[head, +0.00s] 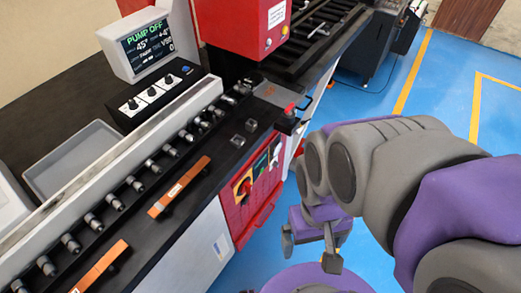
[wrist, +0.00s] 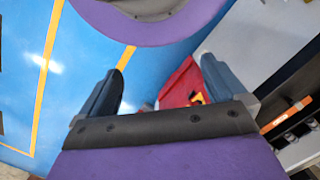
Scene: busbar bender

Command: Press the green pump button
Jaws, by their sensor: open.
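The red control panel (head: 262,178) is on the front of the machine. It carries a red knob on a yellow plate (head: 243,187) and a small green patch (head: 260,166), which may be the green pump button; it is too small to be sure. My gripper (head: 310,250) is open and empty, low over the floor to the right of the panel and apart from it. In the wrist view my gripper (wrist: 163,66) has its fingers spread, with part of the red panel (wrist: 180,86) beyond them. No green button can be made out there.
A display (head: 150,45) reads "PUMP OFF". Copper-coloured bars (head: 181,186) lie on the black bench top. A red push button (head: 289,108) sits at the bench corner. A red machine housing (head: 245,30) stands behind. The blue floor (head: 440,85) is clear on the right.

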